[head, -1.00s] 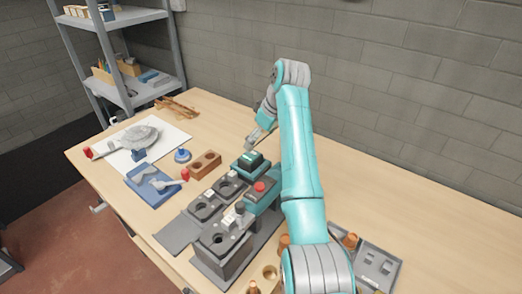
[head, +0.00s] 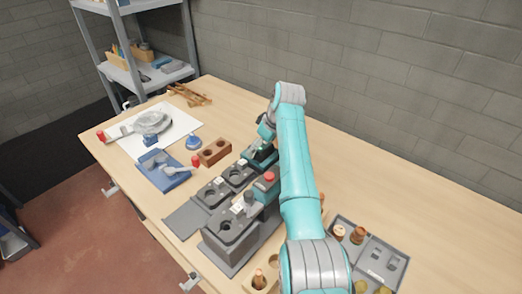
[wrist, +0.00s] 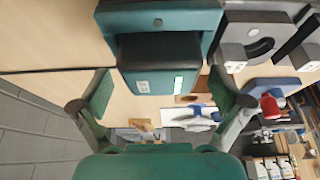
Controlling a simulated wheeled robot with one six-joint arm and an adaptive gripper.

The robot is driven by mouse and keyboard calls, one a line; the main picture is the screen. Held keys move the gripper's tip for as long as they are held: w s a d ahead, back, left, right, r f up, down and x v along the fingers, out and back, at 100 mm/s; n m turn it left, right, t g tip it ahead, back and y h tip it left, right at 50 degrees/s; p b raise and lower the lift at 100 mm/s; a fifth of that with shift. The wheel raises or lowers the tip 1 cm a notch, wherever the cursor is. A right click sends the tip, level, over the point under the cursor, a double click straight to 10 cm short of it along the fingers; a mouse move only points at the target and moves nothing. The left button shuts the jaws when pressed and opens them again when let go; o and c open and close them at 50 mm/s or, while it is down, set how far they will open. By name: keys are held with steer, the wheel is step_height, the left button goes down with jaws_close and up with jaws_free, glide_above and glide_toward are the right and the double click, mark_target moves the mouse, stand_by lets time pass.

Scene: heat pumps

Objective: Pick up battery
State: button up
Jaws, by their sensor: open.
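The battery (wrist: 158,80), a dark block with a teal face, a white label and a lit green strip, sits in a teal holder (wrist: 150,18) in the wrist view. In the head view the battery (head: 263,153) is at the far end of the row of grey and teal units, partly hidden by my arm. My gripper (wrist: 160,92) is open, with one green finger pad on each side of the battery and a visible gap on both sides. In the head view my gripper (head: 265,138) is right at the battery.
A red button (head: 270,178) stands near the battery. Grey units with round sockets (head: 228,228) run toward the front. A brown block (head: 214,152), a blue tray (head: 166,176) and a grey tray (head: 385,258) are on the table. The right rear tabletop is clear.

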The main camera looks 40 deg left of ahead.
steer(key=shift+a+f, duration=0.1)
steer(key=shift+f, duration=0.1)
steer(key=c, duration=1.5)
steer(key=shift+r, duration=0.15)
step_height(320, 180, up, 10)
steer(key=shift+f, duration=0.1)
